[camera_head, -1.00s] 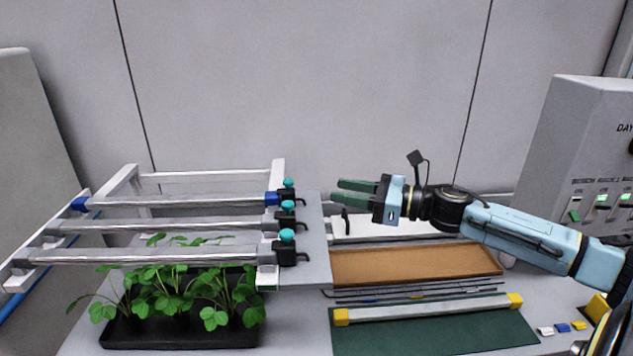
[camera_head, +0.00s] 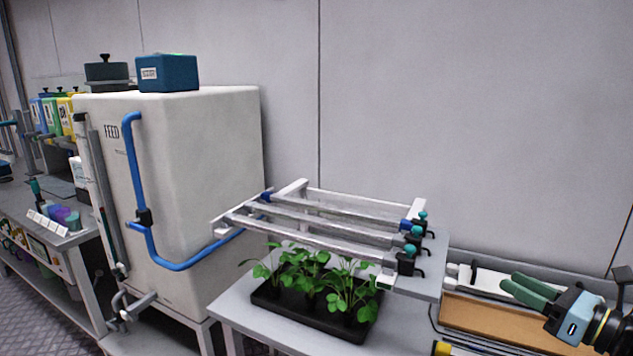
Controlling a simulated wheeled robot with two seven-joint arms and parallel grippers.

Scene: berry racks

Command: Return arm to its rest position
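My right gripper (camera_head: 513,284) is at the lower right in the head view, at the end of a light blue and black arm coming in from the right edge. Its two green fingers point left, with a narrow gap between them and nothing held. It is in the air above the brown board, to the right of the rack. Most of the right arm is cut off by the picture's edge. My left gripper and arm are not in view.
A rack of grey rails (camera_head: 330,216) with teal-knobbed valves (camera_head: 413,233) stands over a black tray of green plants (camera_head: 296,306). A brown board (camera_head: 478,317) lies below the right gripper. A large white FEED tank (camera_head: 195,150) with blue pipes stands left, beside a cluttered bench (camera_head: 93,234).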

